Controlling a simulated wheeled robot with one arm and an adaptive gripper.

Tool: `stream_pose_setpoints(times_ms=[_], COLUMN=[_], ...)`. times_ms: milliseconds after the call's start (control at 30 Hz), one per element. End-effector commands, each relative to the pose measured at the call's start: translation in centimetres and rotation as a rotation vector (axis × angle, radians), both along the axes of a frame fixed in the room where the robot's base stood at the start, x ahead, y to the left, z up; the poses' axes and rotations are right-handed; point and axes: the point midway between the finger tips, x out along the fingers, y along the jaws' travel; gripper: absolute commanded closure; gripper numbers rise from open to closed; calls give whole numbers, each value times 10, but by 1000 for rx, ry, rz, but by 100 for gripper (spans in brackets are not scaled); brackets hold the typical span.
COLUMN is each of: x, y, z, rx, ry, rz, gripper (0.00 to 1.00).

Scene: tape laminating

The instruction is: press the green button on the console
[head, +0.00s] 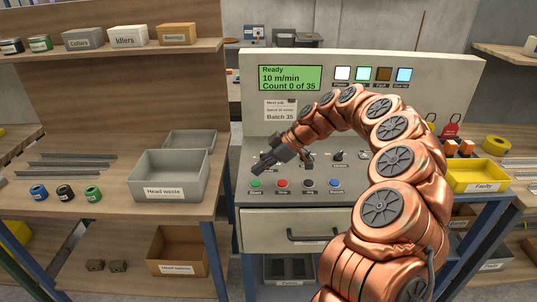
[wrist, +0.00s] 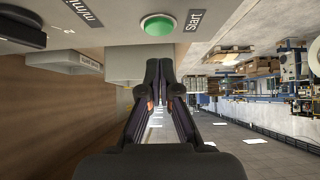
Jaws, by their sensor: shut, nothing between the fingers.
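The green button (head: 256,184) sits at the left end of a row of buttons on the sloped front panel of the grey console (head: 340,215), above a label reading Start. In the wrist view the green button (wrist: 158,25) is at the top, just beyond my fingertips, beside its Start label. My gripper (head: 256,168) is shut and empty, close above and behind the green button in the head view. Its fingertips also show in the wrist view (wrist: 159,68). A gap shows between the fingertips and the button, and I see no contact.
Red (head: 282,184), dark (head: 308,183) and blue (head: 336,184) buttons continue the row to the right. The display (head: 290,78) reads Ready, Count 0 of 35. A grey Head waste bin (head: 172,175) stands left, a yellow Faulty tray (head: 477,176) right.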

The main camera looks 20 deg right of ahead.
Motion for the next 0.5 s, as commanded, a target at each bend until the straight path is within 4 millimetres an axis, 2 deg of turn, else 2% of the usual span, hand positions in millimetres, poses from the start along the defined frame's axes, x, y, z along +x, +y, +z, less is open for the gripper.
stream_pose_setpoints(times_ms=[200, 500], x=[1, 0], y=[-2, -2], z=[-22, -30], rx=[-1, 0], ry=[-2, -3], rz=[-4, -3], gripper=[100, 100])
